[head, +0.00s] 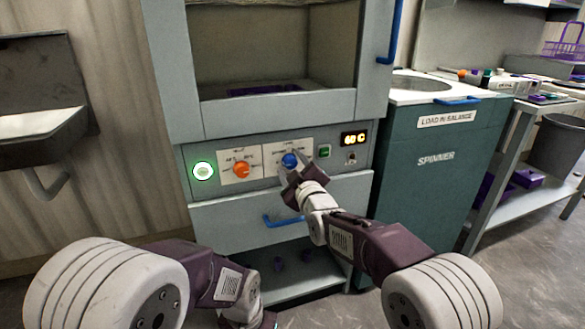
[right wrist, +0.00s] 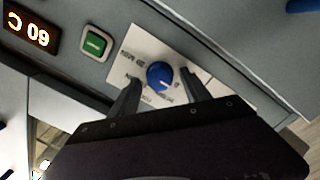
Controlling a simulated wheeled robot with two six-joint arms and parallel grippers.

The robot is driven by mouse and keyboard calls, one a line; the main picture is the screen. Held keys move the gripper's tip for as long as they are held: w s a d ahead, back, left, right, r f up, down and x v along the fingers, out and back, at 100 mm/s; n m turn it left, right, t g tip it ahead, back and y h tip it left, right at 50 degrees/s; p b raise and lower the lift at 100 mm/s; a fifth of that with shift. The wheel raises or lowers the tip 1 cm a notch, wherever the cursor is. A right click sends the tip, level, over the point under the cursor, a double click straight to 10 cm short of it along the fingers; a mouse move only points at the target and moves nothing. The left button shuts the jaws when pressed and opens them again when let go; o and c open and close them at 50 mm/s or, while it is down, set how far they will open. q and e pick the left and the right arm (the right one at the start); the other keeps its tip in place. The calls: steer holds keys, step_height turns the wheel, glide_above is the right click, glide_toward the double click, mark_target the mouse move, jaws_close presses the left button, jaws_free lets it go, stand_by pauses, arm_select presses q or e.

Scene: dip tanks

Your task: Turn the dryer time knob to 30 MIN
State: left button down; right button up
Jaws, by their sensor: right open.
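The dryer's blue time knob (head: 289,160) sits on a white label plate on the grey control panel. It also shows in the right wrist view (right wrist: 159,75), where the plate is turned about and its small lettering is hard to read. I cannot tell which mark the knob's pale pointer is at. My right gripper (head: 289,172) is open in front of the knob. In the right wrist view its fingers (right wrist: 160,80) lie to either side of the knob, with gaps visible. My left gripper (head: 266,320) is mostly cut off at the bottom edge, its fingers hidden.
An orange knob (head: 241,169) and lit round button (head: 203,171) are left of the blue knob. A green button (head: 324,151), display (head: 354,139) and small switch (head: 351,158) are right. A drawer with a blue handle (head: 283,221) lies below. The spinner (head: 440,165) stands right.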

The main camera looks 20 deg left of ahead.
jaws_close()
